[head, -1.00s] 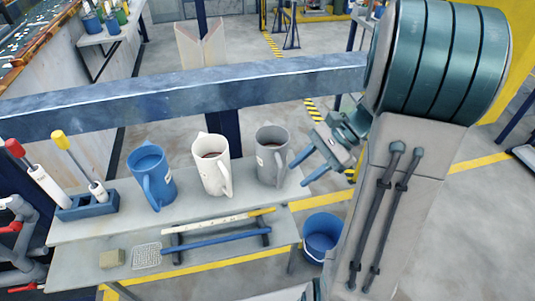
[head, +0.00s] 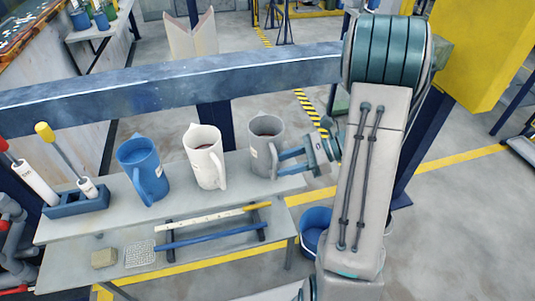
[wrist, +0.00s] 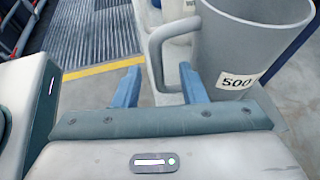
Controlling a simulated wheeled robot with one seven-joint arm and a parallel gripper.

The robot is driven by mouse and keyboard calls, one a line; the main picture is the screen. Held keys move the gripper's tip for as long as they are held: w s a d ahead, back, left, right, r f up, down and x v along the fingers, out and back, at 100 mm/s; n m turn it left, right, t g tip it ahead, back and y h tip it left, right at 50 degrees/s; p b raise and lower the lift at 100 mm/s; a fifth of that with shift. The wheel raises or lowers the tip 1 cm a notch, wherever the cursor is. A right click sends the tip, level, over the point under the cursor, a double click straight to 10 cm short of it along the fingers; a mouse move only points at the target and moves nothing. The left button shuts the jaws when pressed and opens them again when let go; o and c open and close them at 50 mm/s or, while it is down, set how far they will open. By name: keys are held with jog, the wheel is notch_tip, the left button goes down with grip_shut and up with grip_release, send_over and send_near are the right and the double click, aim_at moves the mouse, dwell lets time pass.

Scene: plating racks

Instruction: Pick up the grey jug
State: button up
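The grey jug (head: 266,132) stands upright on the bench shelf, the rightmost of three jugs. In the wrist view the grey jug (wrist: 258,38) fills the upper right, with a "500" label and its handle on the left. My gripper (head: 281,163) is at its right side, with its blue fingers pointing at it. In the wrist view my gripper (wrist: 159,78) is open and empty. The handle's lower part shows between and beyond the fingertips; I cannot tell whether they touch it.
A white jug (head: 204,158) and a blue jug (head: 142,170) stand left of the grey one. A blue beam (head: 150,93) runs behind them. A blue rod (head: 210,236) lies in front on a rack. A blue bucket (head: 314,232) is below, right.

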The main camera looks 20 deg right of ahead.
jog(key=shift+x, duration=2.7)
jog(key=shift+s+r, duration=0.1)
grip_shut()
